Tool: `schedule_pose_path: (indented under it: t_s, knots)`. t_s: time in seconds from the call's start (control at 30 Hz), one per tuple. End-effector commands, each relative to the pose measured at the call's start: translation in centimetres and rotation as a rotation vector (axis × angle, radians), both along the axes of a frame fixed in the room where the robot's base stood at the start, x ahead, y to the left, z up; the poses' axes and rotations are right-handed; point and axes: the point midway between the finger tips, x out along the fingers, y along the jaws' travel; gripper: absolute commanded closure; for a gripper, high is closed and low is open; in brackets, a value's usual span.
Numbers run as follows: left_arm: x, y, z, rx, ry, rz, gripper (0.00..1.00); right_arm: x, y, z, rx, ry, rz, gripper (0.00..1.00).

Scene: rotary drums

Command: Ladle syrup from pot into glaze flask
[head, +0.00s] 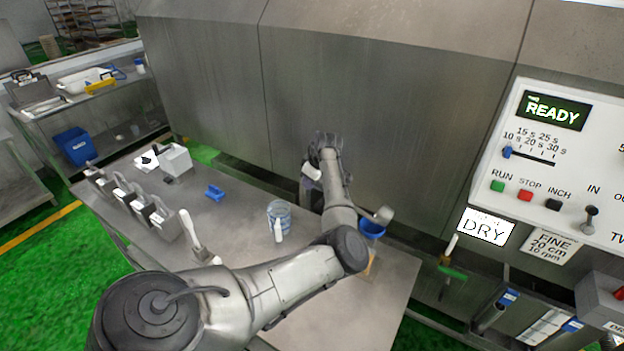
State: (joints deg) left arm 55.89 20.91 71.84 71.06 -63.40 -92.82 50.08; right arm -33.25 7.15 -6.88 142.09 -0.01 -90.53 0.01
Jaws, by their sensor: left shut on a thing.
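My left arm reaches across the metal table, and its gripper (318,163) is shut on what looks like the ladle. A pale piece like a handle shows at the gripper, and a small grey ladle bowl (383,214) shows right of my forearm. The bowl is at or just above a blue funnel (372,230); contact and contents cannot be told. My arm hides the ladle's middle and part of whatever is under the funnel, so I cannot make out the flask there. A clear, blue-tinted vessel (279,213) stands left of my forearm; whether it is the pot is unclear. My right gripper is out of view.
Several metal canisters (164,225) line the table's left side, one near a white-handled tool (192,232). A small blue item (214,192) and a pale box (175,158) lie behind. The drum housing (400,100) walls the back; a control panel (560,160) stands right.

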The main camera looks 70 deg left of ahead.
Motion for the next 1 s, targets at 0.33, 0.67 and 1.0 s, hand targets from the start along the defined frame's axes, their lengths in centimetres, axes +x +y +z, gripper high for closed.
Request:
schedule_pose_path:
  t_s: [0.33,0.67,1.0]
  knots:
    - [-0.4,0.4,-1.5,-0.042,-0.041,0.002,1.00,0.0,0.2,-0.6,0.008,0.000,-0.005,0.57]
    - [-0.5,0.5,-1.9,-0.057,-0.056,0.001,1.00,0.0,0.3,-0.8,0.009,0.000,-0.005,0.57]
    - [-0.5,0.5,-2.0,-0.058,-0.057,0.001,1.00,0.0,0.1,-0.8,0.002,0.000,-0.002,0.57]
